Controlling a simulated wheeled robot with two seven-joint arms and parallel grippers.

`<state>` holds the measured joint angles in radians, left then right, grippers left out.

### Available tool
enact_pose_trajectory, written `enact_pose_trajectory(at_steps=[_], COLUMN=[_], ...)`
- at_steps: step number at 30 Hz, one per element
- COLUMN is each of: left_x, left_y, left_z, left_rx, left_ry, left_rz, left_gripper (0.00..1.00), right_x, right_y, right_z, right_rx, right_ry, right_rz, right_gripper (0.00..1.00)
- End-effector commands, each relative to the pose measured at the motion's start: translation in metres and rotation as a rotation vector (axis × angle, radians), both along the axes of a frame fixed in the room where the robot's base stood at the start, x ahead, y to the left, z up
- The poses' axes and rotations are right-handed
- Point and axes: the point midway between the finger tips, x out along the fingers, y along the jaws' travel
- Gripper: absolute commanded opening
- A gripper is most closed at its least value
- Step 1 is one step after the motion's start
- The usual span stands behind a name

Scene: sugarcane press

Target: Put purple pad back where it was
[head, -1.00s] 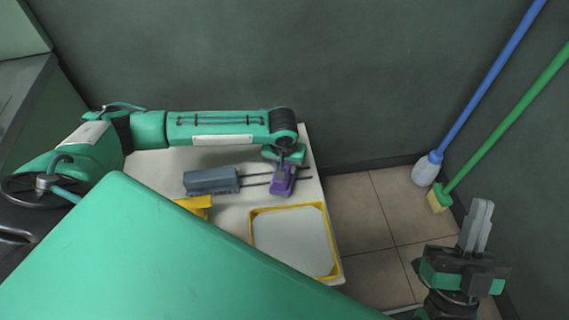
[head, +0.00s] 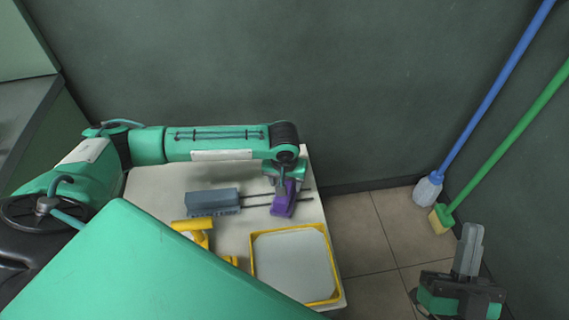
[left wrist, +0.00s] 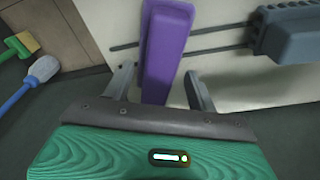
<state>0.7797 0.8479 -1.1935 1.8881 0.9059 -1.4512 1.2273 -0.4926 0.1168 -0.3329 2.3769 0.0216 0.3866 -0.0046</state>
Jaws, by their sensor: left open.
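The purple pad (head: 283,202) is at the right end of two thin dark rods that come out of a grey block (head: 213,202) on the white table. My left gripper (head: 284,180) is right above the pad, partly covering it. In the left wrist view the pad (left wrist: 164,45) lies between the two spread fingers of the left gripper (left wrist: 161,88), with a gap to the right finger. Whether the left finger touches it is unclear. My right gripper (head: 468,250) is off to the right of the table, its fingers together and empty.
A yellow-rimmed tray (head: 331,262) is at the table's front right. A yellow part (head: 190,226) stands left of it, partly hidden by my green body. A blue-handled mop (head: 430,188) and a green-handled broom (head: 441,217) lean at the right wall. A dark wall is behind.

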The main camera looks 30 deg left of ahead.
Motion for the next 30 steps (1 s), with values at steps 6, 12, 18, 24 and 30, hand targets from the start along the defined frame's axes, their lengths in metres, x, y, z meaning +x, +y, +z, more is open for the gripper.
enact_pose_trajectory(at_steps=[6,12,18,24,30], left_x=[-0.003,-0.007,-0.010,-0.011,-0.011], left_y=[-0.001,-0.002,-0.003,-0.003,-0.003], left_z=[0.035,0.064,0.085,0.094,0.095], left_rx=[-0.001,-0.001,-0.001,0.000,0.000], left_ry=[-0.001,-0.001,-0.001,0.000,0.000], left_rz=[0.000,-0.001,-0.001,-0.001,-0.001], left_gripper=[0.58,0.58,0.58,0.58,0.58], right_x=[0.008,0.004,-0.005,-0.012,-0.012], right_y=[0.015,0.027,0.036,0.040,0.040], right_z=[-0.042,-0.083,-0.116,-0.133,-0.135], right_rx=[-0.059,-0.111,-0.153,-0.173,-0.175], right_ry=[0.252,0.470,0.637,0.716,0.726], right_rz=[0.038,0.076,0.108,0.124,0.127], right_gripper=[0.00,0.00,0.00,0.00,0.00])
